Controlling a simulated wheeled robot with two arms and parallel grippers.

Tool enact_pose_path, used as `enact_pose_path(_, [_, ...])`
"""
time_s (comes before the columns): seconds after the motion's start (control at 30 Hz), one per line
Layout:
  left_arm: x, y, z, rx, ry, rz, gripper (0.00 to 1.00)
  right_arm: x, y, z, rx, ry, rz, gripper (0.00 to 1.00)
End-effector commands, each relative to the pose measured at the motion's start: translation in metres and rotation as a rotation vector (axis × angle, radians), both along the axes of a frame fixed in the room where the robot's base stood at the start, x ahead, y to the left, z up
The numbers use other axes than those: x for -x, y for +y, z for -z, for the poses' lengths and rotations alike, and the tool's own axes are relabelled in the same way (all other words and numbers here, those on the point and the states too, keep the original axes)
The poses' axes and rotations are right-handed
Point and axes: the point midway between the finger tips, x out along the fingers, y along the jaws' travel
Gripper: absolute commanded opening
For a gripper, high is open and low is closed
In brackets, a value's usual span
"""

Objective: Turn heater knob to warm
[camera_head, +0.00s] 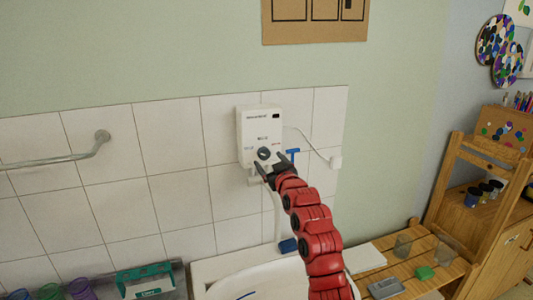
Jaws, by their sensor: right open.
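The white heater (259,123) is mounted on the tiled wall near the middle of the head view. Its dark round knob (264,153) sits low on the front face, below small markings too small to read. My red right arm rises from the bottom right. My right gripper (274,161) is open at the knob, with dark fingers on either side of its lower part. I cannot tell whether the fingers touch the knob, or which way the knob points. My left gripper is not in view.
A white sink (262,281) lies below the heater. A metal rail (62,159) is on the wall at left. A wooden slatted table (418,262) with small items and a wooden shelf (478,200) stand at right. A cable runs to a wall plug (335,162).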

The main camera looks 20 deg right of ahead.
Motion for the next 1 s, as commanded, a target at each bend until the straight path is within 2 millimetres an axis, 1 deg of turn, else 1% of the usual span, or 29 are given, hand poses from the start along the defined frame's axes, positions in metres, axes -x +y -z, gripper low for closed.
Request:
enact_pose_path(0.03, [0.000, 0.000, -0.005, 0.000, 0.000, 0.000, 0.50, -0.006, 0.001, -0.004, -0.002, -0.002, -0.001, 0.82])
enact_pose_path(0.1, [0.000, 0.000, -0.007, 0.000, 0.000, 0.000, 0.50, -0.014, -0.001, -0.004, -0.004, -0.001, 0.002, 0.82])
enact_pose_path(0.3, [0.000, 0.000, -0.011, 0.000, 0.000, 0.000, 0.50, -0.028, 0.001, -0.002, -0.001, -0.002, 0.000, 0.82])
enact_pose_path(0.67, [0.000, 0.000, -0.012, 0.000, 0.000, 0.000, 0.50, -0.032, 0.001, -0.001, 0.001, -0.002, 0.000, 0.82])
enact_pose_path(0.7, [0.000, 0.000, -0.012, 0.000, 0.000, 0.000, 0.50, -0.032, 0.001, -0.001, 0.001, -0.002, 0.000, 0.80])
enact_pose_path(0.77, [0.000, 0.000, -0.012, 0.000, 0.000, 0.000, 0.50, -0.032, 0.001, -0.001, 0.001, -0.002, 0.000, 0.69])
enact_pose_path(0.9, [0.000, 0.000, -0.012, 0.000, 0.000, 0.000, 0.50, -0.032, 0.001, -0.001, 0.001, -0.002, 0.000, 0.44])
enact_pose_path(0.97, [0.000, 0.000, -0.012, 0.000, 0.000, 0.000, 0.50, -0.032, 0.001, -0.001, 0.001, -0.002, 0.000, 0.33])
enact_pose_path(1.0, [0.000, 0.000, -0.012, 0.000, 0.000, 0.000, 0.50, -0.032, 0.001, -0.001, 0.001, -0.002, 0.000, 0.26])
